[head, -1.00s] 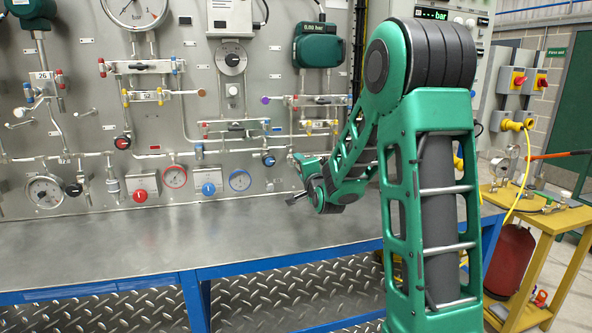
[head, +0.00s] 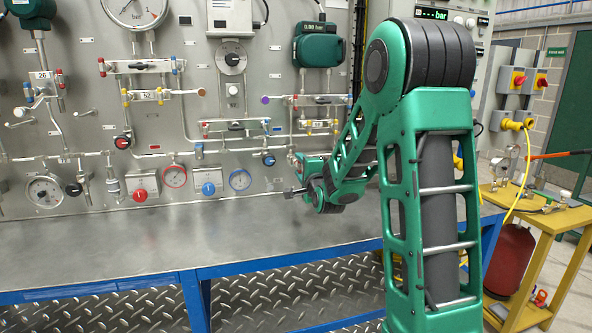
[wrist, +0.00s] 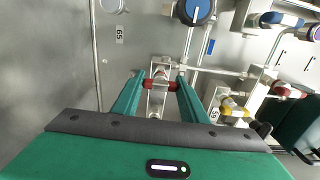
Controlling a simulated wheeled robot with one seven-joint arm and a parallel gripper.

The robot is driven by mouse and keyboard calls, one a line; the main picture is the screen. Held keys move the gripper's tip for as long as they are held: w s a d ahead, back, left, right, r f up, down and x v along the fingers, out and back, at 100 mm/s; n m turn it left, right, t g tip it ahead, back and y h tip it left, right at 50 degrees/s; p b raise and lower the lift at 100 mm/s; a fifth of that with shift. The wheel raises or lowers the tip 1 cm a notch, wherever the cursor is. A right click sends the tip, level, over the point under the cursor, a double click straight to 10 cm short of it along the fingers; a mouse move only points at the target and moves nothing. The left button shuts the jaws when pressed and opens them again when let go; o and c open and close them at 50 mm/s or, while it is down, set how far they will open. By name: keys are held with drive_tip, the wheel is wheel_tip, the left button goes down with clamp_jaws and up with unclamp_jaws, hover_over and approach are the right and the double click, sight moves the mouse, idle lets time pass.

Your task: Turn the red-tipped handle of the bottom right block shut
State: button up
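In the wrist view, a pale upright block (wrist: 155,102) shows between my fingers, with a red-tipped handle (wrist: 160,85) lying crosswise on it. My gripper (wrist: 160,78) is open, with one green finger at the left and one at the right of the handle's red ends. I cannot tell whether the fingers touch them. I cannot make out this block in the head view; my arm covers part of that area.
In the wrist view, a block with yellow-tipped handle (wrist: 234,106) sits at the right and a blue knob (wrist: 194,10) above. The head view shows the gauge panel (head: 90,120), a red knob (head: 140,195) and the clear grey bench top (head: 190,235) below.

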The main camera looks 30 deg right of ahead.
drive_tip(key=o, duration=0.4)
drive_tip(key=shift+f, duration=0.1)
drive_tip(key=shift+s, duration=0.1)
drive_tip(key=v, duration=1)
drive_tip(key=shift+s+a, duration=0.15)
drive_tip(key=shift+s, duration=0.05)
